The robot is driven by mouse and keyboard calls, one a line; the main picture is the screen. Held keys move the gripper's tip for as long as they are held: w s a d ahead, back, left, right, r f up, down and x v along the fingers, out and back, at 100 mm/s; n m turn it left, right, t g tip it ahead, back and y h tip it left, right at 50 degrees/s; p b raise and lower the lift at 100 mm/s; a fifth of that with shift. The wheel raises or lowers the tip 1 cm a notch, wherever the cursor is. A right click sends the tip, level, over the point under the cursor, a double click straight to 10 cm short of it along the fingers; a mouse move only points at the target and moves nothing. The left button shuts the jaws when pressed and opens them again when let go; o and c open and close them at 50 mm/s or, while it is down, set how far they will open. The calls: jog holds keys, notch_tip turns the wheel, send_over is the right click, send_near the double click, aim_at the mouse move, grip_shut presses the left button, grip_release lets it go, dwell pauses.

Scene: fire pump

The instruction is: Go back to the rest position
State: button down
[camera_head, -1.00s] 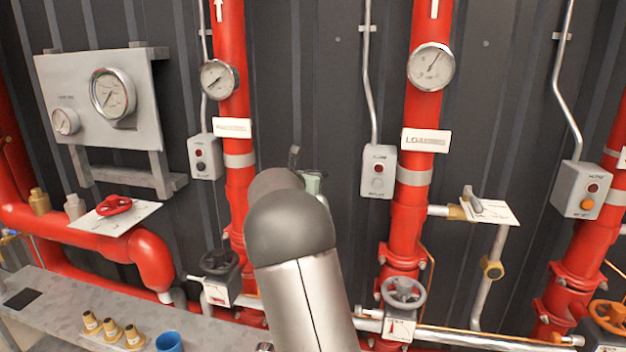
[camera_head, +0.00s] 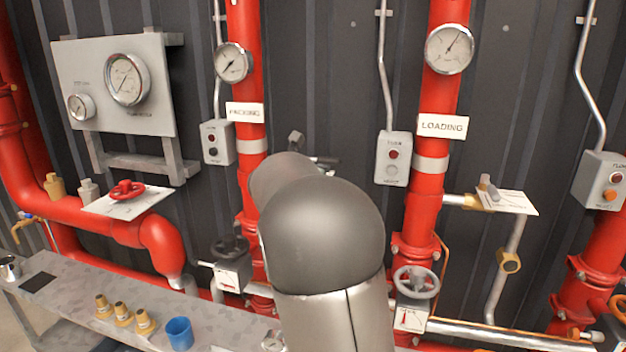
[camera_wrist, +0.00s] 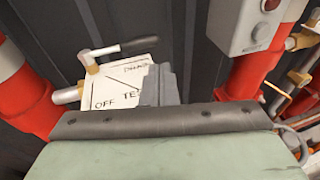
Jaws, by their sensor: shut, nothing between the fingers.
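My gripper (camera_wrist: 160,88) shows in the wrist view as closed grey fingers beyond the dark bar and the pale green body. Nothing is held. Behind the fingers is a white plate (camera_wrist: 105,90) with the words OFF, TEST and one partly legible word. A lever with a dark handle (camera_wrist: 138,46) stands on a brass stem at the plate's top edge. The fingers overlap part of the plate in view; I cannot tell the gap. In the head view my rounded arm link fills the lower middle, and the gripper is mostly or wholly hidden behind it.
Red pipes (camera_head: 425,210) stand along the dark wall, with gauges and switch boxes (camera_head: 393,158). A grey handwheel (camera_head: 415,282) is right of my arm. A bench (camera_head: 75,300) at lower left carries brass fittings (camera_head: 122,314) and a blue cup (camera_head: 179,333).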

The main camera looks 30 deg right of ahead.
jog(key=s+a+f+m+g+y, duration=0.2)
jog(key=s+a+f+m+y, duration=0.2)
jog(key=s+a+f+m, duration=0.3)
jog(key=s+a+f+m+g+y, duration=0.3)
jog(key=s+a+f+m+y, duration=0.2)
jog(key=s, duration=1.2)
jog(key=s+a+f+m+g+y, duration=0.2)
jog(key=s+a+f+m+y, duration=0.2)
jog(key=s+a+f+m, duration=0.6)
jog(key=s+a+m, duration=0.1)
jog(key=s+a, duration=0.1)
jog(key=a, duration=0.3)
jog(key=shift+a+f+m+g+y, duration=0.2)
jog(key=shift+m+g+y, duration=0.1)
jog(key=shift+m+y, duration=0.1)
